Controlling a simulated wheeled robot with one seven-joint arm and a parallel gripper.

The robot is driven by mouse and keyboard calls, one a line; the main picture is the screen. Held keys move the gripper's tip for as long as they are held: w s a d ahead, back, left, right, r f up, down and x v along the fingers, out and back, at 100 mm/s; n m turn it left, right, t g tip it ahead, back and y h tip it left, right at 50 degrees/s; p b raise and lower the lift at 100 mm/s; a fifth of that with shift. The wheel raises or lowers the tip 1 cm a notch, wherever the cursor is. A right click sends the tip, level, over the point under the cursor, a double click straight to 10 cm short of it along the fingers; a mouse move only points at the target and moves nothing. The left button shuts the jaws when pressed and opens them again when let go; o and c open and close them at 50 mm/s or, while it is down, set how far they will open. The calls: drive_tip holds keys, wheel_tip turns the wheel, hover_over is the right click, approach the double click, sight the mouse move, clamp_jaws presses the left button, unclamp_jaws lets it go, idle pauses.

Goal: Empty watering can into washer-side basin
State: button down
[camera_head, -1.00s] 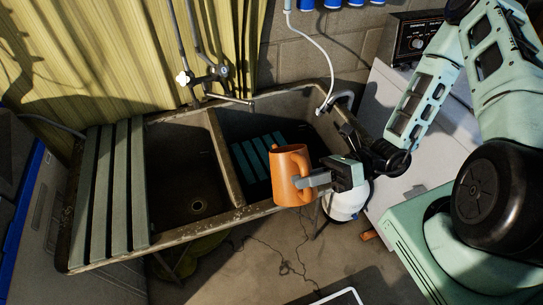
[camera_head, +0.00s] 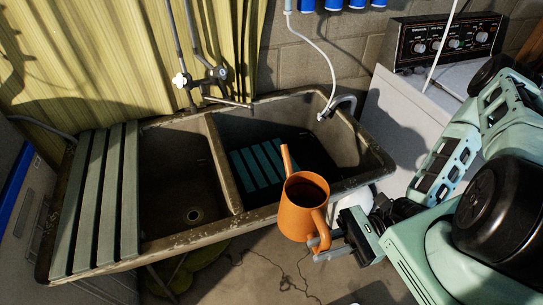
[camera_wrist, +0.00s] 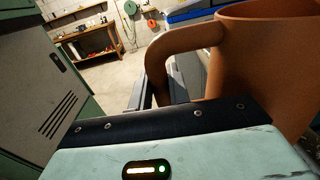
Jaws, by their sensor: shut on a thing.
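The orange watering can (camera_head: 297,218) is in front of the double sink, close to its front rim at the right basin. Its spout points up and toward the sink, and its open top faces the head camera. My gripper (camera_head: 325,243) is shut on its handle, which also shows in the wrist view (camera_wrist: 165,58). The right basin (camera_head: 325,140), on the side of the washer (camera_head: 408,115), lies behind the can and has slats across part of it. The can's spout overlaps this basin in the head view. Any water inside the can cannot be made out.
The left basin (camera_head: 172,165) is bare, with a drain. A slatted board (camera_head: 97,205) covers the sink's left end. A tap (camera_head: 215,75) stands at the back wall, and a white hose (camera_head: 325,60) hangs over the right basin. A bench (camera_wrist: 95,40) shows far off in the wrist view.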

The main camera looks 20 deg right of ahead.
sight(329, 237)
drive_tip(key=shift+r, duration=0.15)
wheel_tip(329, 237, up, 5)
drive_tip(key=p, duration=0.5)
